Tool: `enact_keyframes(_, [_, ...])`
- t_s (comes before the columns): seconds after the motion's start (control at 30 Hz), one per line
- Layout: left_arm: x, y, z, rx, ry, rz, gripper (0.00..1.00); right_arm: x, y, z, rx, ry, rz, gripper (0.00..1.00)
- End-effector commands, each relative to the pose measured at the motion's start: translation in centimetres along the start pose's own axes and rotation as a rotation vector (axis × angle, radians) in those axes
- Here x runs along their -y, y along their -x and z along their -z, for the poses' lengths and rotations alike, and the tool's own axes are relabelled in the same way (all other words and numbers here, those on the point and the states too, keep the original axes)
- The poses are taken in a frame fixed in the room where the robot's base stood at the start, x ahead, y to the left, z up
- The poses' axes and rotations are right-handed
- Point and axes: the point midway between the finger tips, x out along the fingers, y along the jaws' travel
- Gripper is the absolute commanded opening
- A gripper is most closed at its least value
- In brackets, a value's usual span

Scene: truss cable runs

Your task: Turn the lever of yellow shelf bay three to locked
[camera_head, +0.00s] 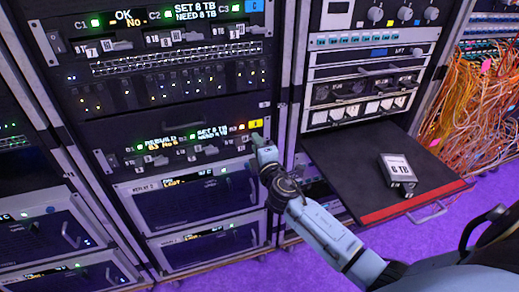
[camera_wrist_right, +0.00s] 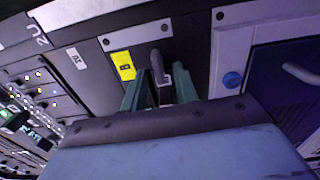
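The yellow-labelled shelf (camera_head: 150,180) is a dark rack unit with green-lit text displays and several small levers. Its yellow label (camera_head: 255,124) is at its right end, beside orange-red lights (camera_head: 241,127). My right gripper (camera_head: 258,138) reaches up to that end and hides part of it. In the right wrist view the yellow label (camera_wrist_right: 124,66) sits left of a grey upright lever (camera_wrist_right: 157,68). The teal fingers of the right gripper (camera_wrist_right: 160,92) stand apart on either side of the lever. Whether they touch it I cannot tell. My left gripper is out of view.
Above is a similar shelf with a blue label (camera_head: 255,6). Drive units with handles (camera_head: 185,195) lie below. To the right, a dark pull-out tray (camera_head: 350,170) with a red front edge holds a 6 TB drive (camera_head: 398,172). Orange cables (camera_head: 480,105) hang at the far right.

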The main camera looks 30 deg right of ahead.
Motion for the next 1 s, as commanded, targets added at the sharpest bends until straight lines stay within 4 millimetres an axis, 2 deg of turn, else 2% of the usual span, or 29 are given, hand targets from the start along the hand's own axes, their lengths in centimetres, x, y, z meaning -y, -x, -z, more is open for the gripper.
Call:
enact_keyframes(0.17, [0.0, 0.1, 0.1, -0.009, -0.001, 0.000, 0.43, 0.1, 1.7, 0.0, 0.000, -0.002, 0.003, 0.29])
enact_keyframes(0.3, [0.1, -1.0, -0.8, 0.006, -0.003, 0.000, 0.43, 0.1, 4.4, 0.1, -0.001, -0.001, 0.003, 0.29])
enact_keyframes(0.5, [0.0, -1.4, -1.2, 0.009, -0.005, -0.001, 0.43, 0.1, 8.8, 0.0, 0.000, -0.002, 0.004, 0.29])
enact_keyframes(0.63, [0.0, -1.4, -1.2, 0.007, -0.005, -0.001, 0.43, 0.1, 11.1, 0.0, 0.001, -0.002, 0.003, 0.29])
enact_keyframes(0.8, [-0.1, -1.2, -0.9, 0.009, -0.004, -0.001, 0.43, 0.1, 12.8, 0.0, 0.001, -0.001, 0.001, 0.29])
enact_keyframes(1.0, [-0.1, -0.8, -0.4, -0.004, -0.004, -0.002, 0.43, 0.0, 13.4, 0.0, 0.001, 0.000, 0.000, 0.29])
